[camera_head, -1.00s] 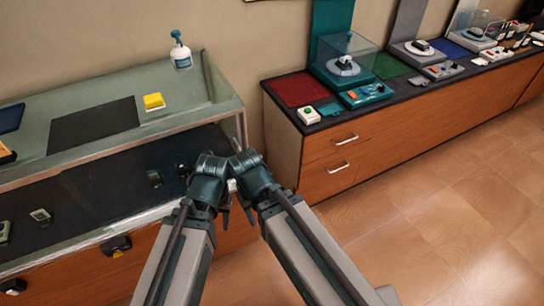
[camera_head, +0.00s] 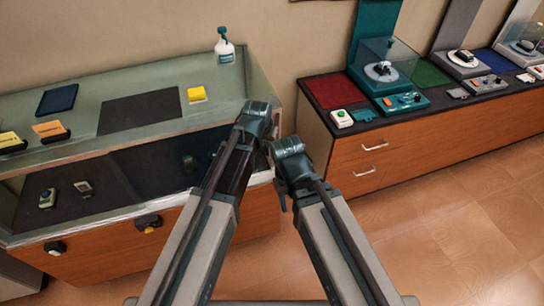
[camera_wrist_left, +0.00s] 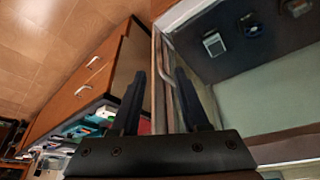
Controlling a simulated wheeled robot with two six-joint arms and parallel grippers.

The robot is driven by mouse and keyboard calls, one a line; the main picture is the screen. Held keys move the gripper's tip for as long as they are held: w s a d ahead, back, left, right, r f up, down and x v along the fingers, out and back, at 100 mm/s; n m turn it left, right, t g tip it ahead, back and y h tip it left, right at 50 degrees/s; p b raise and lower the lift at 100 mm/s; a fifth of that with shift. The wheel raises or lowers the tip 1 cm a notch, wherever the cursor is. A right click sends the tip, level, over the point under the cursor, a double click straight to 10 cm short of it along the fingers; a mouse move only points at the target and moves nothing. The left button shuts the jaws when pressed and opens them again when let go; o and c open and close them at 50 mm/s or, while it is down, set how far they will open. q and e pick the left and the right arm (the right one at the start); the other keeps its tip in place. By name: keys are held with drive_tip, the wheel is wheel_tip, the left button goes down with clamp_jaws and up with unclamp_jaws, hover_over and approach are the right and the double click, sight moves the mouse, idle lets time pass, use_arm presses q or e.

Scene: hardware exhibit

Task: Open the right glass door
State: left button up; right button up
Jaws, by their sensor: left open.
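The glass display case (camera_head: 60,158) stands at the left in the head view, with a dark interior behind its front glass. The right glass door (camera_head: 165,165) is the darker right part of that front; my left arm crosses it, and I cannot tell whether it is ajar. In the left wrist view a curved metal handle (camera_wrist_left: 176,66) shows beside the case's edge. My left gripper (camera_wrist_left: 160,76) is open, its two fingers apart around the line of the handle; contact is unclear. My right gripper (camera_head: 284,190) hangs beside the case's right end, its opening unclear.
A wooden drawer counter (camera_head: 400,150) with exhibits is at the right. The floor (camera_head: 440,230) in front is clear.

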use_arm(q)
drive_tip(key=b, duration=1.2)
approach(272, 165)
drive_tip(key=w+f, duration=0.2)
drive_tip(key=w+d+f, duration=0.1)
drive_tip(key=w+f, duration=0.1)
drive_tip(key=shift+w+d+f, duration=0.1)
drive_tip(key=shift+w+f, duration=0.05)
drive_tip(key=shift+f, duration=0.15)
drive_tip(key=shift+c, duration=0.3)
clamp_jaws()
